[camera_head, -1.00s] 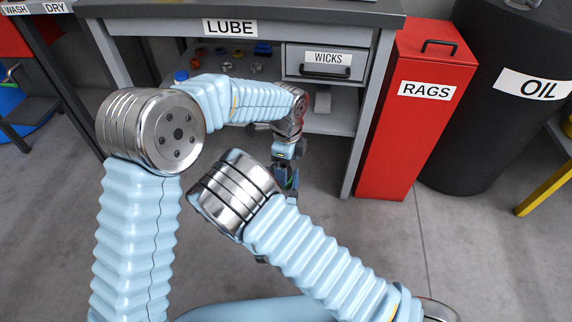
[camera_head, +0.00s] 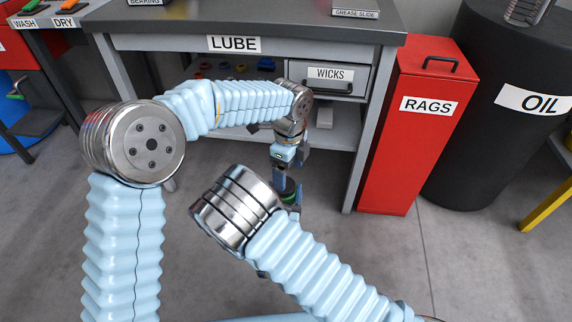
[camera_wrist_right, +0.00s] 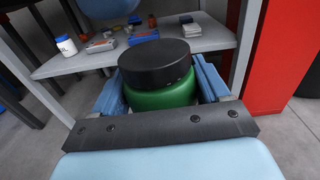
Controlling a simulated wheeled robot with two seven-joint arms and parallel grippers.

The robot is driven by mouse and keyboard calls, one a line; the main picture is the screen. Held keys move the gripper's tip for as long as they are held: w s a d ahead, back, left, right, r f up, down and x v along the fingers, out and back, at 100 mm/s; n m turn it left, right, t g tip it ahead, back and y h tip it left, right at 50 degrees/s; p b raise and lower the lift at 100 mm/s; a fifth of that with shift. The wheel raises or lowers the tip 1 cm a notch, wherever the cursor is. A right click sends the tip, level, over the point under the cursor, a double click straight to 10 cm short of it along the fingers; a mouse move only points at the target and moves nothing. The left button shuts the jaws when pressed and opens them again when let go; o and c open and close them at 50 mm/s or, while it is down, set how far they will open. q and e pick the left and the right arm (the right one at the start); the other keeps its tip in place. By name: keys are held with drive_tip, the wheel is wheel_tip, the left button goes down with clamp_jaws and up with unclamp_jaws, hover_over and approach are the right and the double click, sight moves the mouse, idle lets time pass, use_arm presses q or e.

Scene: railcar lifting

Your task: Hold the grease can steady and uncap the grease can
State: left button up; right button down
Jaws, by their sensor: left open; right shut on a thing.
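The grease can (camera_wrist_right: 165,95) is green with a wide black cap (camera_wrist_right: 158,62) on top, upright in the right wrist view. My right gripper (camera_wrist_right: 161,82) is shut on the can's green body, one blue finger on each side. In the head view the can (camera_head: 291,198) shows small, partly hidden behind my right arm. My left gripper (camera_head: 287,174) hangs fingers down just above and around the black cap there, and is open. Whether its fingers touch the cap cannot be told.
The LUBE bench (camera_head: 165,42) stands behind, with a WICKS drawer (camera_head: 326,80) and a lower shelf (camera_wrist_right: 205,42) holding a white bottle (camera_wrist_right: 66,45) and small parts. A red RAGS bin (camera_head: 412,130) and a black OIL drum (camera_head: 490,130) stand right. The floor in front is clear.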

use_arm(q)
drive_tip(key=m, duration=0.1)
drive_tip(key=r+m, duration=0.1)
drive_tip(key=shift+a+r+m, duration=0.1)
drive_tip(key=shift+a+m, duration=0.2)
drive_tip(key=shift+w+a+r+m, duration=0.15)
drive_tip(key=shift+a+r+m, duration=0.1)
drive_tip(key=shift+r+m, duration=0.55)
drive_tip(key=shift+f, duration=0.15)
drive_tip(key=shift+m, duration=0.3)
wheel_tip(320, 180, down, 7)
drive_tip(key=shift+f, duration=0.2)
